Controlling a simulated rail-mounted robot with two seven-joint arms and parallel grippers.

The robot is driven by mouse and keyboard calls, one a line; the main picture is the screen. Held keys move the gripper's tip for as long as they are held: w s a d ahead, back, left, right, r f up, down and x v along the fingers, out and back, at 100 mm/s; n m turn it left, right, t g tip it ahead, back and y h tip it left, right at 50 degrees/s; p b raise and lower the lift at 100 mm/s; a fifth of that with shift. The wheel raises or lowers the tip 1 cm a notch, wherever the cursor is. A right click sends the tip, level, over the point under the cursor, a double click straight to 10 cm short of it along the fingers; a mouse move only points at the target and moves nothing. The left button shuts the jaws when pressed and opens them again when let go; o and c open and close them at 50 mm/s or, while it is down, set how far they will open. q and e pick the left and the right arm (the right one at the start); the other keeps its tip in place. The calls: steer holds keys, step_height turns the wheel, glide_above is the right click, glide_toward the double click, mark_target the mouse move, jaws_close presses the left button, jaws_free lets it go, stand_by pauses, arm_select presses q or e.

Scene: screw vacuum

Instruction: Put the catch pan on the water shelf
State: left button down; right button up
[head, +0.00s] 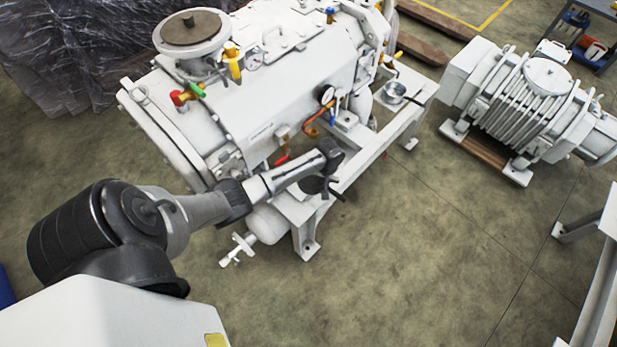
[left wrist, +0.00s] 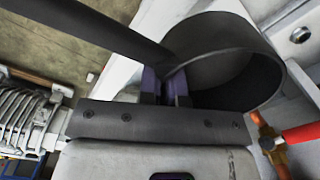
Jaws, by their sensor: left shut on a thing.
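The catch pan, a dark round pan with a long dark bar handle, fills the upper middle of the left wrist view (left wrist: 222,72). In the head view only a small dark part of it (head: 313,185) shows below my wrist. My left gripper (left wrist: 165,88) is shut on the pan where handle and rim meet; in the head view the gripper (head: 326,168) is above the near end of the white frame. A white ledge (head: 299,207) of that frame lies just below the pan; I cannot tell whether they touch. Which surface is the water shelf is not clear. My right gripper is out of view.
The large white vacuum machine (head: 270,95) stands beside my arm, with valves and a red-handled tap (left wrist: 300,132) close to the pan. A ribbed white pump (head: 525,100) stands right. The floor (head: 430,240) in front is clear.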

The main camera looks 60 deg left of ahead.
arm_select(q)
steer(key=a, duration=0.2)
steer(key=s+a+b, duration=0.1)
steer(key=a, duration=0.2)
steer(key=s+a+b, duration=0.1)
steer(key=a, duration=0.1)
steer(key=shift+s+a+f, duration=0.1)
steer(key=shift+a, duration=0.15)
steer(key=shift+f+b, duration=0.3)
steer(key=shift+f, duration=0.5)
steer(key=shift+d+f, duration=0.15)
steer(key=shift+f, duration=0.1)
step_height(320, 180, down, 4)
steer(key=b, duration=0.3)
steer(key=shift+a+f+b, duration=0.2)
steer(key=shift+f+b, duration=0.3)
steer(key=shift+b, duration=0.1)
steer(key=shift+s+a+r, duration=0.1)
steer(key=shift+r, duration=0.05)
